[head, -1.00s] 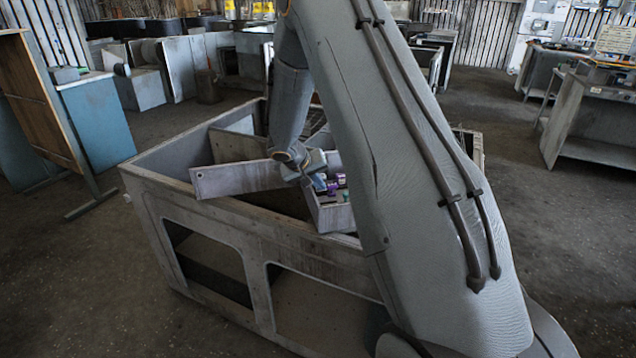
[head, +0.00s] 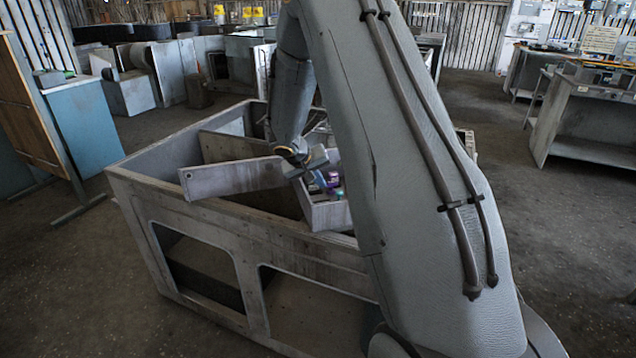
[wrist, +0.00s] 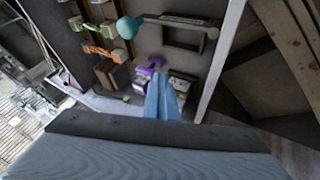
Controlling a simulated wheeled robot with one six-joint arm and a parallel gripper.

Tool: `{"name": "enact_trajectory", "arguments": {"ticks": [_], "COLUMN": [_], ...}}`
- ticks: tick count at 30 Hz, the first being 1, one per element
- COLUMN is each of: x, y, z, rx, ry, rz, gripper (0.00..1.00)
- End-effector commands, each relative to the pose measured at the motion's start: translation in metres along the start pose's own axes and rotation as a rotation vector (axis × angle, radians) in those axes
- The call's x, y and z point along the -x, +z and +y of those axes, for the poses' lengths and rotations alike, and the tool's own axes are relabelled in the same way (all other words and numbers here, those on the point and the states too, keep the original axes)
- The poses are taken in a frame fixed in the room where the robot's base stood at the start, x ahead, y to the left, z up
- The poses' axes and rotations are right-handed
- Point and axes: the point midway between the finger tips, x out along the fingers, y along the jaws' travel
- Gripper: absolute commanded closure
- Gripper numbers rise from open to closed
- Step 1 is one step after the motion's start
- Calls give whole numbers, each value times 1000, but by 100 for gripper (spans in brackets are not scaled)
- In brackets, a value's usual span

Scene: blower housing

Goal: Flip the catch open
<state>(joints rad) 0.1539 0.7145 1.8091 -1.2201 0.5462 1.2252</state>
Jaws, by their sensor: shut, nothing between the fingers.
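My gripper (head: 321,181) reaches down into a small open grey box (head: 330,215) in the head view. Its blue fingers (wrist: 167,92) are together and empty in the wrist view. A purple part (wrist: 150,66) lies just beyond and left of the fingertips; it also shows in the head view (head: 333,176). I cannot tell whether the fingers touch it, or whether it is the catch. A pale block (wrist: 183,82) is beside the fingertips. A teal round knob (wrist: 128,27) stands farther off, by a dark rectangular frame (wrist: 183,36). The catch's position is not clear.
A large weathered grey housing (head: 215,225) with open compartments surrounds the box. A flat panel (head: 230,179) rises left of my gripper. Orange and green parts (wrist: 97,40) and brown blocks (wrist: 110,74) sit left in the wrist view. Floor is clear in front of the housing.

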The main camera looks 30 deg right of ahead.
Motion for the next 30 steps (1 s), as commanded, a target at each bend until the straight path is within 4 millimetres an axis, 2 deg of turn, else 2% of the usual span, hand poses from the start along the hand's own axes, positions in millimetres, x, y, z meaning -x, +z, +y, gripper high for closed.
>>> {"name": "enact_trajectory", "arguments": {"ticks": [5,12,18,23,30], "x": [16,61,88,96,97], "y": [-2,-5,-7,-7,-7], "z": [4,1,0,-1,-1], "rx": [-3,-2,-2,-3,-3], "ry": [7,3,3,3,3], "rz": [-1,1,0,-2,-2], "gripper": [100,100,100,100,100]}}
